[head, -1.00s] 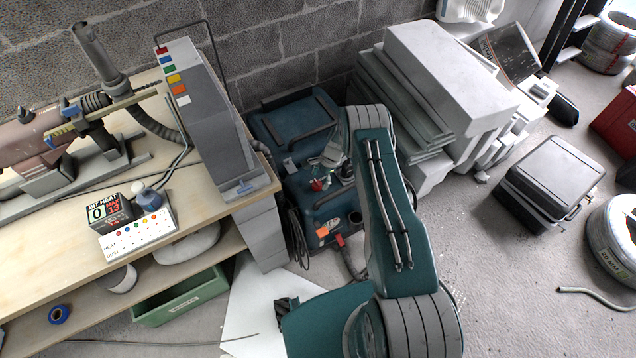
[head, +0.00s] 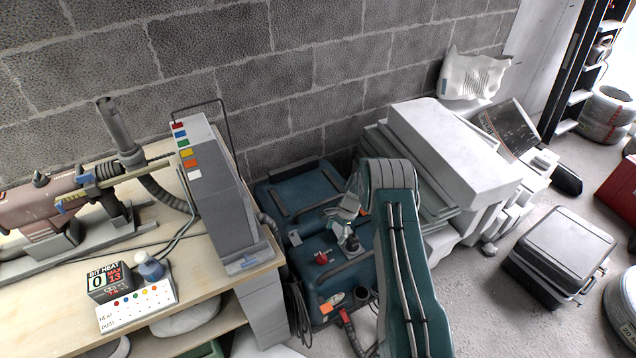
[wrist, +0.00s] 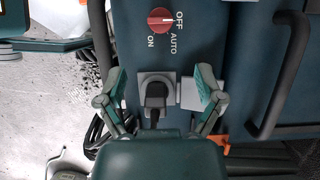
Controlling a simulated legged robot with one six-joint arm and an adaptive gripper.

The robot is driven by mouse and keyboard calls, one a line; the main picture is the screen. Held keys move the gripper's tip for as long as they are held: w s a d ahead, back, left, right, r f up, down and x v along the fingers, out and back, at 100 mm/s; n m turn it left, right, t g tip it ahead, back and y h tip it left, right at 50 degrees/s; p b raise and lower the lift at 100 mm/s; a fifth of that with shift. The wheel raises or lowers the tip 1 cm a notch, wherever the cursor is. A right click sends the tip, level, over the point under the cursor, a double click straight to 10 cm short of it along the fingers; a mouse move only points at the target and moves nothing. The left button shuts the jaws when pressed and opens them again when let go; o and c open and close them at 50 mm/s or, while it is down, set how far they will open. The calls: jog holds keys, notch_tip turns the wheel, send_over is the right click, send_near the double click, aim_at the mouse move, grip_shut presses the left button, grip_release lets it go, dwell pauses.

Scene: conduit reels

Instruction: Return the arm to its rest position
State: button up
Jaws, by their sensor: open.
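My arm (head: 405,275) is bent, with its teal link running up from the bottom of the head view to a grey joint. My gripper (wrist: 161,78) is open in the wrist view, one finger on each side of a black plug (wrist: 155,95). The plug sits in a grey socket on a teal machine (wrist: 230,60). I cannot tell whether the fingers touch the plug. A red knob (wrist: 161,20) marked OFF, AUTO and ON is above the socket. In the head view the teal machine (head: 300,195) stands by the wall, partly behind my arm.
A workbench (head: 50,290) with a grey panel box (head: 222,200) is on the left. Stacked pale slabs (head: 450,150) stand right of my arm. A grey case (head: 560,250) and a coiled reel (head: 622,305) lie on the floor at right. A block wall (head: 330,50) closes the back.

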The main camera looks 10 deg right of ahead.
notch_tip(320, 180, up, 27)
jog(key=s+a+n+t+h, duration=0.2)
jog(key=a+n, duration=0.1)
jog(key=n, duration=0.2)
jog(key=s+a+r+n+t, duration=0.2)
jog(key=s+r+n, duration=0.2)
jog(key=s+r, duration=0.9)
jog(key=s+r+n+t+h, duration=0.1)
jog(key=s+r+n, duration=0.2)
jog(key=s, duration=0.6)
jog(key=s+a+r+n+t+h, duration=0.1)
jog(key=s+r, duration=0.3)
jog(key=s, duration=0.6)
jog(key=shift+n+t, duration=0.4)
jog(key=shift+n, duration=0.5)
